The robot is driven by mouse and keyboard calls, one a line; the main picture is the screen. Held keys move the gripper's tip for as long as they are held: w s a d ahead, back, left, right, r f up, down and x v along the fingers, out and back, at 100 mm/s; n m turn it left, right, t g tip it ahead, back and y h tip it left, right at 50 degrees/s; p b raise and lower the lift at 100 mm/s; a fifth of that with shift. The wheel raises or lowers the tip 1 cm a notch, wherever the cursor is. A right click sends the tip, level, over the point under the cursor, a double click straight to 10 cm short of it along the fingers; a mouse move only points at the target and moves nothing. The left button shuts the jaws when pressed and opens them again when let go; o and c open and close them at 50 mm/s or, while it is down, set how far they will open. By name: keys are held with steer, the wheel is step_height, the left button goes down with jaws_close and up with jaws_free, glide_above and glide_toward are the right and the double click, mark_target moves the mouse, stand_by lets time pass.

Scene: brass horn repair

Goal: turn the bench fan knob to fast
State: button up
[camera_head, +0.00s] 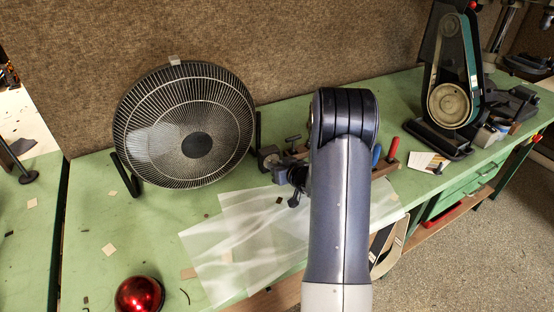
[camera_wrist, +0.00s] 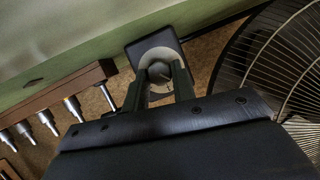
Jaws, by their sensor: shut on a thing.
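The bench fan (camera_head: 185,125) stands on the green bench against the brown back wall. Its wire cage also shows at the right of the wrist view (camera_wrist: 285,60). In the wrist view, my gripper (camera_wrist: 160,80) reaches to a dark square box with a pale round dial plate (camera_wrist: 151,57). Its two fingers are shut on the small grey knob (camera_wrist: 158,70) at the dial's middle. The knob's setting and any marks are too small to read. In the head view my arm hides most of the grip.
A rack of metal tools (camera_wrist: 46,122) lies left of the box in the wrist view. A clear sheet (camera_head: 240,235) covers the bench front. A red dome (camera_head: 139,295) stands at lower left. A belt sander (camera_head: 450,90) stands at right. Small scraps lie about.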

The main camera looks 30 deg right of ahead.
steer(key=m+y+p, duration=0.2)
steer(key=m, duration=0.1)
steer(key=shift+d+t+p, duration=0.2)
steer(key=shift+t+p, duration=0.1)
steer(key=shift+p, duration=0.1)
steer(key=shift+f+m+y, duration=0.2)
steer(key=shift+m+y, duration=0.6)
steer(key=shift+m, duration=0.7)
steer(key=shift+t, duration=0.3)
steer(key=o, duration=1)
steer(key=shift+d, duration=0.1)
steer(key=b+v, duration=0.2)
steer(key=v, duration=0.8)
steer(key=shift+s+d, duration=0.2)
steer(key=shift+s, duration=0.15)
